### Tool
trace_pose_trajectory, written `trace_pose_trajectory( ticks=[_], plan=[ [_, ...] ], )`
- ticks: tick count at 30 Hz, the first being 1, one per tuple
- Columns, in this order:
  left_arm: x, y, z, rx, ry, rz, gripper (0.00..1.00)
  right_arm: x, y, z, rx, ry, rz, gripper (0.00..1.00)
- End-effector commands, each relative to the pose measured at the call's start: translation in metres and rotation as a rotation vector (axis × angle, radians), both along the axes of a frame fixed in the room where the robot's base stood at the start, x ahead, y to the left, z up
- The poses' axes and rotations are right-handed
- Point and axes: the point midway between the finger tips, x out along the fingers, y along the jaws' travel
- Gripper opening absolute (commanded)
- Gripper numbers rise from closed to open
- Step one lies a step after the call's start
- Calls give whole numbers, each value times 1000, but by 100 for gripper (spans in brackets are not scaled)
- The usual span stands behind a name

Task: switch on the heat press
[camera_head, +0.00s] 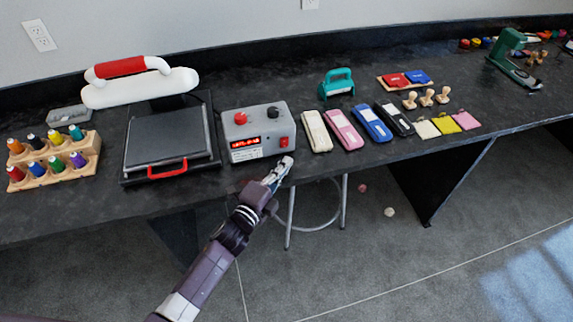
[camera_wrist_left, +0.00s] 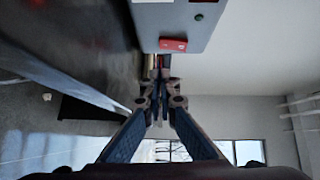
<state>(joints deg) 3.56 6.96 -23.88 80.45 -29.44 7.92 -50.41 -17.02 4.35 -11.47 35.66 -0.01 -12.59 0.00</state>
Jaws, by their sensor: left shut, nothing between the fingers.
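The heat press (camera_head: 168,138) stands on the dark bench with its flat grey plate and red front handle. To its right is its grey control box (camera_head: 262,148), with a red knob, a dark knob, a lit red display and a red switch (camera_head: 284,142) at the lower right of its front. My left gripper (camera_head: 284,165) is shut and empty just in front of and below the switch. In the left wrist view the red switch (camera_wrist_left: 173,44) sits just beyond the shut fingertips (camera_wrist_left: 160,68); I cannot tell if they touch it.
A stool (camera_head: 316,226) is under the bench edge.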

Motion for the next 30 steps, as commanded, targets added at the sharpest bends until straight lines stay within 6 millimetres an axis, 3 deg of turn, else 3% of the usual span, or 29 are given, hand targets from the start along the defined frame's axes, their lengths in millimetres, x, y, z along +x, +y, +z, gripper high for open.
trace_pose_trajectory(
  ticks=[7, 15, 18, 30],
  plan=[
    [-29, 16, -6, 2, 2, 1, 0, -21, -14, -6, -17, 28, 4, 42],
    [-68, 36, -10, 2, 2, 0, 0, 10, -6, -12, -7, -14, 2, 42],
    [-79, 41, -10, 2, 1, 0, 0, 11, -1, -14, -1, -16, 1, 42],
    [-89, 46, -9, 1, 0, 1, 0, -9, 2, -16, 3, 13, -2, 42]
  ],
)
